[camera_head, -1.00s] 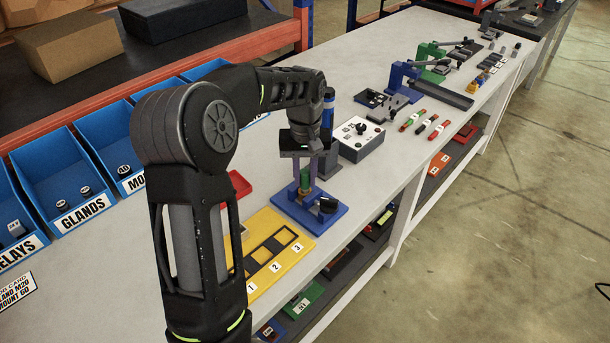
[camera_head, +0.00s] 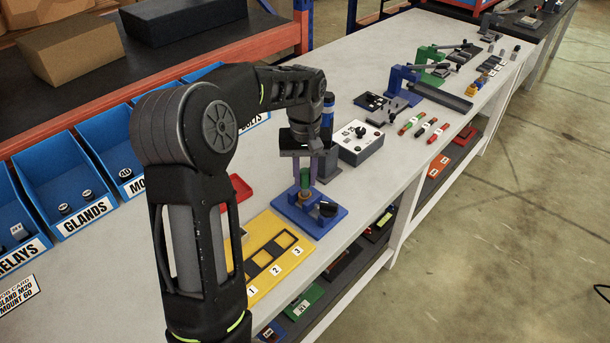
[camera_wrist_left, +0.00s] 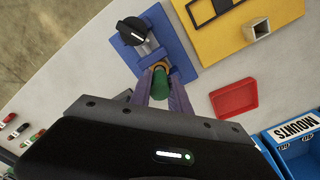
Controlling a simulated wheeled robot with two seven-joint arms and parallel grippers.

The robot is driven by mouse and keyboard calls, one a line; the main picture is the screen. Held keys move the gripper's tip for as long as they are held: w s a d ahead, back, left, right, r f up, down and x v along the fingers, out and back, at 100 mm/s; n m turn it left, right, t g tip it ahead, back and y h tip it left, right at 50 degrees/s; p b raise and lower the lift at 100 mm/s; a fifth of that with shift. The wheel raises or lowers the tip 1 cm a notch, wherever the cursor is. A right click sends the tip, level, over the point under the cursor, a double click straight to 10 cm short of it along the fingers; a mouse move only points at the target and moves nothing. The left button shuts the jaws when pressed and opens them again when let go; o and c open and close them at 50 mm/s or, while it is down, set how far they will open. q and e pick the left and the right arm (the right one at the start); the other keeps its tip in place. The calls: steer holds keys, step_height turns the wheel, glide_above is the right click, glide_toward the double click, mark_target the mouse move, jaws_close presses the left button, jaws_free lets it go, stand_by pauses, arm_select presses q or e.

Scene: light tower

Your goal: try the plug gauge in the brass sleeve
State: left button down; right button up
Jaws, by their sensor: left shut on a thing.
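The green-handled plug gauge (camera_head: 305,179) is between the purple fingers of my left gripper (camera_head: 304,176), which is shut on it. The gauge also shows in the left wrist view (camera_wrist_left: 160,90). The brass sleeve (camera_head: 305,196) stands in a blue fixture (camera_head: 326,221) with a black knob (camera_head: 328,209). In the left wrist view the sleeve (camera_wrist_left: 159,66) shows just past the gauge's end. The gauge is upright over the sleeve; whether its tip is inside, I cannot tell. My right gripper is not in view.
A yellow board (camera_head: 262,281) with numbered squares lies in front of the fixture. A red tray (camera_head: 238,190) is to its left. A grey box with a dial (camera_head: 361,147) stands behind right. Blue bins (camera_head: 78,180) line the left side.

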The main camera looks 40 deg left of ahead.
arm_select(q)
steer(key=shift+r+p, duration=1.25)
steer(key=shift+r, duration=0.45)
